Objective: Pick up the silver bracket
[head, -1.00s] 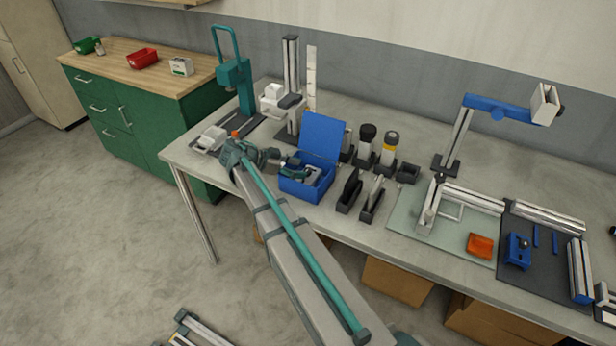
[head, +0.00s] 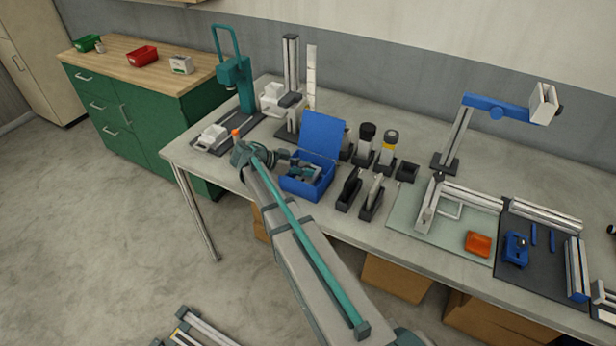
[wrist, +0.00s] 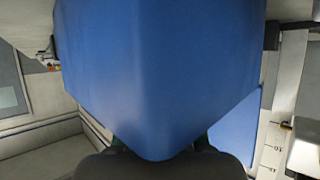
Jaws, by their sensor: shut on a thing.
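My gripper (head: 302,172) reaches from the left into the open blue box (head: 309,190) on the bench. A small silver-grey piece, which looks like the silver bracket (head: 317,173), shows at its fingertips inside the box. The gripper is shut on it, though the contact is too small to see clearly. In the wrist view a corner of a large blue surface (wrist: 160,70), seemingly the box, fills the middle. It hides the fingertips and the bracket. Only dark parts of my gripper show along the bottom edge.
The raised blue lid (head: 322,135) stands behind the box. Dark holders (head: 348,190) and bottles (head: 387,148) stand close on the right. The front bench edge runs below the box.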

